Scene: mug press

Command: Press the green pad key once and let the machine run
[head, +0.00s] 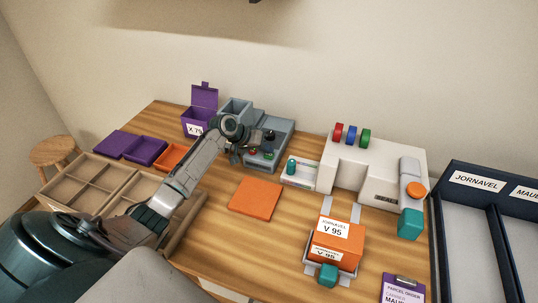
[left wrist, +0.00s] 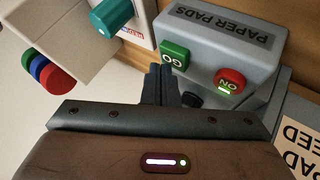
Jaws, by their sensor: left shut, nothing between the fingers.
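The green pad key (left wrist: 174,55), marked GO, sits on the grey paper pads machine (left wrist: 205,50) in the left wrist view. A red key (left wrist: 229,80) with a lit bar is beside it. My left gripper (left wrist: 161,72) is shut and empty, its dark fingertips right by the green key's edge; I cannot tell whether they touch it. In the head view the grey machine (head: 283,128) stands at the back of the table, with my left gripper (head: 266,141) over it. The green key (head: 269,155) shows small there. My right gripper is not in view.
An orange pad (head: 255,198), purple trays (head: 148,151) and a labelled orange box (head: 335,238) lie around. Bare wood shows between them.

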